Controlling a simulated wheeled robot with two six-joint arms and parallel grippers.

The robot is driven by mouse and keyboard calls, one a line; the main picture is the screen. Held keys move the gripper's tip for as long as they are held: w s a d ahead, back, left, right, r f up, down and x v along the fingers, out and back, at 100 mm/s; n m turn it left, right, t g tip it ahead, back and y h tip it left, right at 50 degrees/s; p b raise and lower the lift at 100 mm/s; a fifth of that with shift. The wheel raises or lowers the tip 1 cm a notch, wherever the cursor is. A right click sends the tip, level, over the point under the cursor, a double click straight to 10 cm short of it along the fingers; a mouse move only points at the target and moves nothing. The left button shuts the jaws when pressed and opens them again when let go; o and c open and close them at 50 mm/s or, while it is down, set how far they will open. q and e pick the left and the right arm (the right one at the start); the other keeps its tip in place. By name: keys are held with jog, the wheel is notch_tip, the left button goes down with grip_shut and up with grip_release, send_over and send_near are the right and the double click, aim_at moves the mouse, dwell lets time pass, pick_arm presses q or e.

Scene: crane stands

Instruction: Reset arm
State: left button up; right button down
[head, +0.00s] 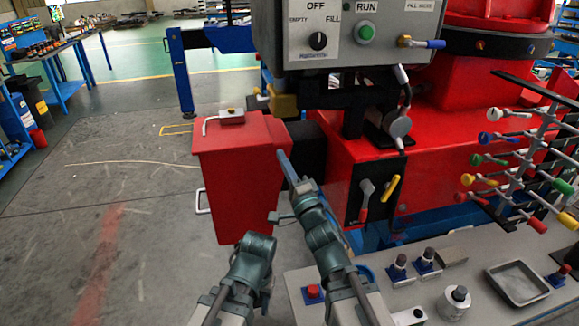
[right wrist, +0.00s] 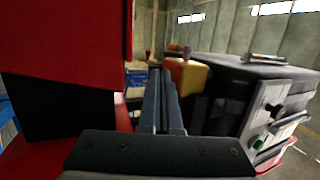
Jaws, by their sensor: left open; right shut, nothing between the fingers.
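My right gripper (head: 283,158) reaches up between the red bin and the red crane base, its narrow fingers together. In the right wrist view its fingers (right wrist: 162,100) are shut with nothing between them. My left gripper (head: 252,258) is lower, in front of the red bin; its fingers are hard to make out, and no held thing shows. A red-handled lever (head: 364,200) and a yellow lever (head: 391,188) sit on the base's black plate. A blue-handled lever (head: 422,43) sticks out of the grey control box (head: 345,40). The task's arm cannot be singled out.
The red bin (head: 238,165) stands left of my right gripper. A yellow block (head: 284,104) hangs under the control box; a yellow block (right wrist: 188,76) also shows in the right wrist view. A rack of coloured levers (head: 515,150) is at right.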

jog(key=s+d+f+n+g+h+p, duration=0.1)
jog(key=d+f+n+g+h, duration=0.25)
jog(key=f, duration=0.55)
jog(key=s+f+n+g+h+p, duration=0.25)
jog(key=f+g+h, duration=0.35)
jog(key=f, duration=0.4)
jog(key=s+f+n+g, duration=0.3)
jog(key=s+n+g, duration=0.2)
jog(key=s, duration=0.4)
jog(key=s+f+n+g+p, duration=0.1)
jog(key=s+f+n+g, duration=0.2)
jog(key=s, duration=0.6)
jog(key=n+g, duration=0.2)
jog(key=g, duration=0.1)
jog(key=shift+n, duration=0.3)
